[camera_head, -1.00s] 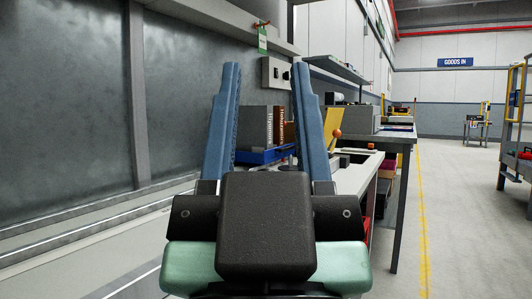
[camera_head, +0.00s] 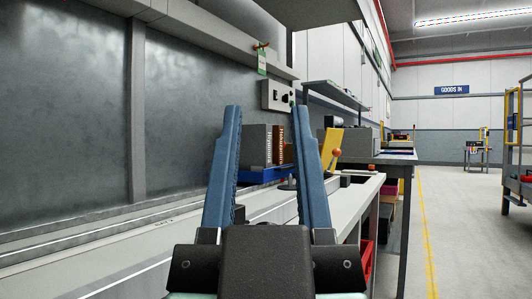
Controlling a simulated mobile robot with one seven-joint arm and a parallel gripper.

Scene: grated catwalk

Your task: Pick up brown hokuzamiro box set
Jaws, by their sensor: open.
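The brown box set (camera_head: 277,145) stands upright in the blue tray (camera_head: 262,175) on the bench, beside a grey box set (camera_head: 256,146). It shows between my fingers, some distance beyond the tips. White lettering runs down its spine, too small to read for sure. My gripper (camera_head: 267,108) is open and empty, with its two blue fingers pointing forward and up. The right finger covers the area just right of the brown box set.
A yellow part with an orange-knobbed lever (camera_head: 336,153) stands right of the tray. A grey control box (camera_head: 277,95) is on the wall behind. A shelf overhangs above. The bench top (camera_head: 350,195) is partly clear; the aisle at right is open.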

